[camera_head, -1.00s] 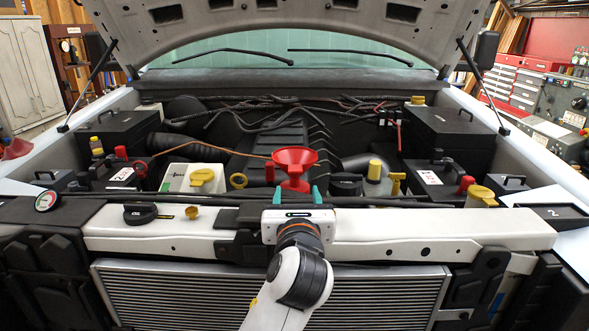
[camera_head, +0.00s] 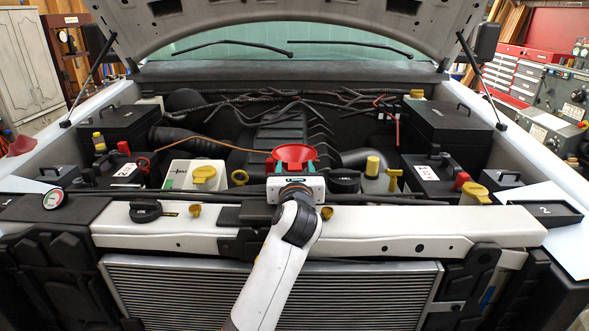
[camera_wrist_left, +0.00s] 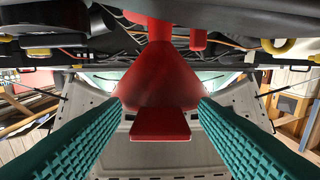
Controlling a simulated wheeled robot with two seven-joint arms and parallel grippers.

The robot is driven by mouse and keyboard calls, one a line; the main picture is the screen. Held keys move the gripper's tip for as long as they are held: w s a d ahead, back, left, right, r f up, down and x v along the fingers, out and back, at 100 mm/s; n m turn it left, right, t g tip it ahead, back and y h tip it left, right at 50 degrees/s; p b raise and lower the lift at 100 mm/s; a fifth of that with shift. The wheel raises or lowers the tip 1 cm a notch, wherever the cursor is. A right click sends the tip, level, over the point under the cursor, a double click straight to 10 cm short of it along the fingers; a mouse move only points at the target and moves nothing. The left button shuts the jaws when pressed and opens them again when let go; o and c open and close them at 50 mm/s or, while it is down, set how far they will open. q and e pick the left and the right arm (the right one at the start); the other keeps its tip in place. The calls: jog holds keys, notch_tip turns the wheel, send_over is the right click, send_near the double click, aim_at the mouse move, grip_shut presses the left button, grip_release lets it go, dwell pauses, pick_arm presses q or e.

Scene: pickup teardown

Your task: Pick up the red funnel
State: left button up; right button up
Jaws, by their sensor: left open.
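The red funnel (camera_head: 293,153) stands upright in the engine bay, just behind the front crossmember. Its wide cone rim shows in the head view, while its lower part is hidden behind my left gripper (camera_head: 290,167). In the left wrist view, which looks upside down, the funnel (camera_wrist_left: 158,75) fills the middle, with a flat red tab on its rim toward the camera. My left gripper's teal ribbed fingers are open, one on each side of the cone. I cannot tell whether they touch it. My right gripper is not in view.
The white crossmember (camera_head: 380,232) runs below my left arm. Yellow caps (camera_head: 203,174), a black cap (camera_head: 345,181) and a yellow-topped part (camera_head: 373,166) stand close around the funnel. A thin brown cable (camera_head: 210,147) runs to its left. The raised hood (camera_head: 290,25) hangs above.

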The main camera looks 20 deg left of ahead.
pick_arm(q)
jog(key=shift+c, duration=0.4)
grip_shut()
